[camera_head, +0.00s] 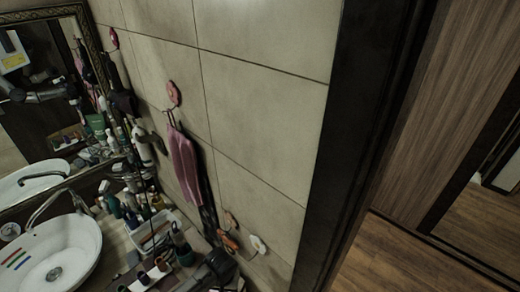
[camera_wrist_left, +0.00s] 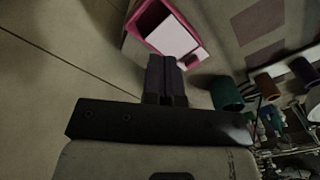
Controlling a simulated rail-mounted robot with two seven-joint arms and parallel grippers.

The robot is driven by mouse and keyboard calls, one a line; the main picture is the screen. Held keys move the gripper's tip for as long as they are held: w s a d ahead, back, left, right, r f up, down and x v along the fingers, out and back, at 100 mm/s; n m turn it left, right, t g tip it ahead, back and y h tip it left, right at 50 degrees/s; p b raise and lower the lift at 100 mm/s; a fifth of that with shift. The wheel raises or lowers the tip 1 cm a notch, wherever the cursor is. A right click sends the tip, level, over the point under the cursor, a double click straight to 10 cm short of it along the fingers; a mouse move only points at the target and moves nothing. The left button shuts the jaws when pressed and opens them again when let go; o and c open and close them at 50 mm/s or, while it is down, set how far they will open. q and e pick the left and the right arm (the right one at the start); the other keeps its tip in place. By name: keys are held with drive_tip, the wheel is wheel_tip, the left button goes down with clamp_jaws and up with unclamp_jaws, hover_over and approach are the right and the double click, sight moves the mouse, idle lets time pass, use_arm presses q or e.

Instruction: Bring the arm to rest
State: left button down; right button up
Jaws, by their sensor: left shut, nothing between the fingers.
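My left gripper (camera_wrist_left: 167,62) shows in the left wrist view with its two dark fingers together and nothing between them. Its fingertips point toward a pink-edged box with a white face (camera_wrist_left: 180,38); I cannot tell the gap between them. In the head view I cannot clearly make out the left gripper; a dark shape lies at the bottom edge of the counter. My right gripper is in neither view.
A white basin (camera_head: 68,250) at lower left holds red, green and blue strips. Several bottles and a white tray (camera_head: 147,232) crowd the counter. A pink towel (camera_head: 184,165) hangs on the tiled wall. A green cup (camera_wrist_left: 226,93) stands right of the fingers. Wooden floor (camera_head: 400,262) is clear.

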use_arm(q)
drive_tip(key=w+d+r+m+t+h, duration=0.1)
drive_tip(key=w+d+r+m+t, duration=0.15)
drive_tip(key=r, duration=0.55)
drive_tip(key=w+d+r+m+t, duration=0.1)
drive_tip(key=d+r+m+t, duration=0.2)
drive_tip(key=r, duration=0.5)
drive_tip(key=s+a+r+m+t+h, duration=0.1)
drive_tip(key=s+a+r+t+h, duration=0.25)
drive_tip(key=r, duration=0.55)
drive_tip(key=s+a+f+n+y, duration=0.35)
drive_tip(key=s+a, duration=0.55)
drive_tip(key=s, duration=0.5)
drive_tip(key=s+a+f+n+g, duration=0.1)
drive_tip(key=s+f+g, duration=0.4)
drive_tip(key=s+f, duration=0.9)
drive_tip(key=s+a, duration=0.1)
drive_tip(key=s, duration=0.3)
drive_tip(key=shift+s+a+f+n+g, duration=0.15)
drive_tip(key=shift+s+a+n+g, duration=0.15)
drive_tip(key=shift+a+n, duration=0.1)
